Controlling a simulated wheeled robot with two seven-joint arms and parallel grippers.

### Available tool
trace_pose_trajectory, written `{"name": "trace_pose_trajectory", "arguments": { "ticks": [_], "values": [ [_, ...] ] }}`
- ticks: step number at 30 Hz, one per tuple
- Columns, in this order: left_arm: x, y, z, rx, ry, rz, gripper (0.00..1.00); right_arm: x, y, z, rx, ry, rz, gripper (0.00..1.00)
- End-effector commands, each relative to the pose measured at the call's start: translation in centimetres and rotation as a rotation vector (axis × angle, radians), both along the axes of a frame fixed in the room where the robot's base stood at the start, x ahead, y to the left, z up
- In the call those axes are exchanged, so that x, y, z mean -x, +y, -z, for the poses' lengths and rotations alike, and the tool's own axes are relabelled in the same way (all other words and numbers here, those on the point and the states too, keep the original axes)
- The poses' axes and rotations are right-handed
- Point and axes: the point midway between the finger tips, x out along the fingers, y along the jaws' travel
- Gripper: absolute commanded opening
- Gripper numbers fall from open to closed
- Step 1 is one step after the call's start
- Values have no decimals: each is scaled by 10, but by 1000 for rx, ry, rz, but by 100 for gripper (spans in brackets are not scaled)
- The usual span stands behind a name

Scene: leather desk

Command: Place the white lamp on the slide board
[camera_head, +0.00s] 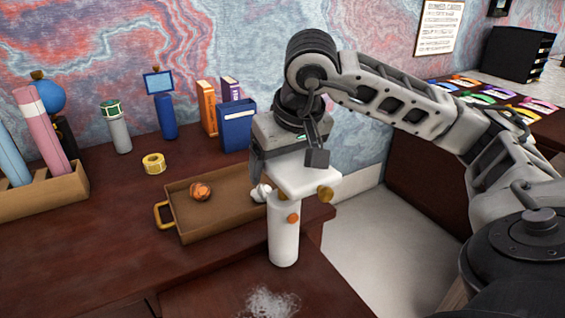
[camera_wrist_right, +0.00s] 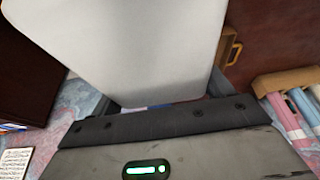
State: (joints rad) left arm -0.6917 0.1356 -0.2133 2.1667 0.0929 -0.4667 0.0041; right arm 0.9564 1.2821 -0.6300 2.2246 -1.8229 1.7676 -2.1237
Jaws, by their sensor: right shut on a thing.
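The white lamp (camera_head: 284,232) has a flat wide head on a thick upright stem, with an orange button and a brass-coloured knob. My right gripper (camera_head: 290,160) is shut on the lamp's head from behind and above. The lamp is upright, in front of the right end of a brown tray-like board (camera_head: 215,184); I cannot tell whether its base touches the desk. In the right wrist view the lamp's pale head (camera_wrist_right: 140,45) fills the space before the gripper. Nothing is plainly marked as the slide board. My left gripper is out of view.
An orange ball (camera_head: 200,191) and a small white item (camera_head: 262,192) lie on the tray. A yellow tape roll (camera_head: 153,163), a wooden rack (camera_head: 40,196) of tubes, and books (camera_head: 237,126) stand around it. The desk front left of the lamp is clear.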

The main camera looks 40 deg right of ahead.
Motion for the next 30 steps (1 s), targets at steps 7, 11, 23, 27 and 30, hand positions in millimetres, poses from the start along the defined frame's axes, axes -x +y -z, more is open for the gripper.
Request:
{"name": "trace_pose_trajectory", "arguments": {
  "ticks": [7, 11, 23, 27, 30],
  "values": [
    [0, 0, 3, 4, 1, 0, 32, 0, 0, 3, -1, 1, 0, 88],
    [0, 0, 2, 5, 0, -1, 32, 0, 0, 3, -1, 1, 0, 100],
    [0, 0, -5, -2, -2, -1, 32, 7, 3, -26, -3, -5, -1, 100],
    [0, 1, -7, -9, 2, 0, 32, 18, 6, -56, -2, -7, -2, 100],
    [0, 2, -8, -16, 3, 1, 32, 26, 7, -76, -2, -6, -2, 100]
  ]
}}
